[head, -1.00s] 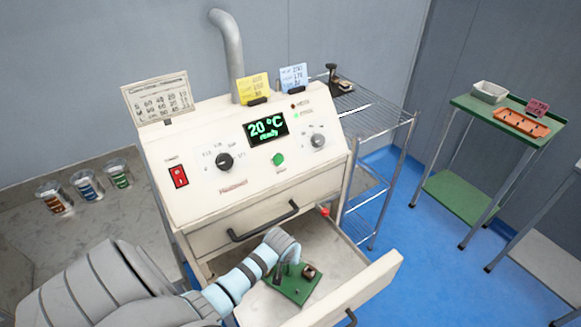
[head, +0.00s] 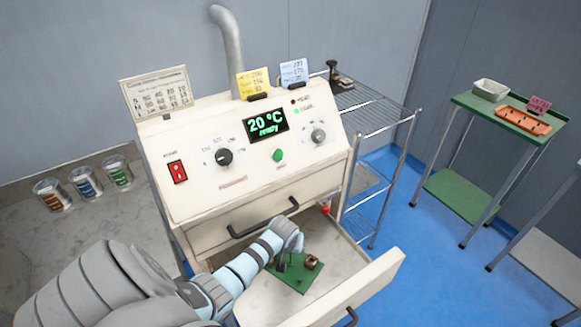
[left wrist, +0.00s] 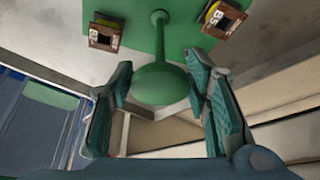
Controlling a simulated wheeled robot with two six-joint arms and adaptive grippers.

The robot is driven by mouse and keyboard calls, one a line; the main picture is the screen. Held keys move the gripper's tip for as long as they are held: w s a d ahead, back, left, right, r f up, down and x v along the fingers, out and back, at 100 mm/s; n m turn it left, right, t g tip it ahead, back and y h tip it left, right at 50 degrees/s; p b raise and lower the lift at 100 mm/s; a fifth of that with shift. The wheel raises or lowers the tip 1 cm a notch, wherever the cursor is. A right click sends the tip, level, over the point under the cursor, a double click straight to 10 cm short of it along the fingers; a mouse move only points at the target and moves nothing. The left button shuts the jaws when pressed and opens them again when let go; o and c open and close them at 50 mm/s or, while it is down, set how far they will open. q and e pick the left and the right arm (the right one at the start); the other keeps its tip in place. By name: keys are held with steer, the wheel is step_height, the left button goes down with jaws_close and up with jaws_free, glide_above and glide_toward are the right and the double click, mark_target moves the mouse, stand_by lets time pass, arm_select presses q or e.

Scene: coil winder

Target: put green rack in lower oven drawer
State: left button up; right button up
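The green rack (head: 294,281) is a flat plate with an upright handle and small brown blocks on it. It is inside the open lower oven drawer (head: 366,285), within its walls; I cannot tell whether it touches the drawer floor. My left gripper (head: 285,260) is above the plate at the handle. In the left wrist view the fingers (left wrist: 160,88) stand on both sides of the handle's round green knob (left wrist: 161,82), close against it. Two brown blocks show on the rack (left wrist: 175,30) there. My right gripper is not in view.
The oven (head: 245,150) rises behind the drawer, with a closed upper drawer (head: 265,215) above. A wire shelf (head: 375,115) stands right of it. Further right is a green table (head: 480,105) with a white tray and an orange tray. Several beakers (head: 85,182) stand at left.

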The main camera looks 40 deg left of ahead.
arm_select(q)
steer(key=shift+o, duration=1)
steer(key=shift+r, duration=0.25)
steer(key=p+v, duration=0.5)
steer(key=v, duration=0.7)
steer(key=shift+f, duration=0.1)
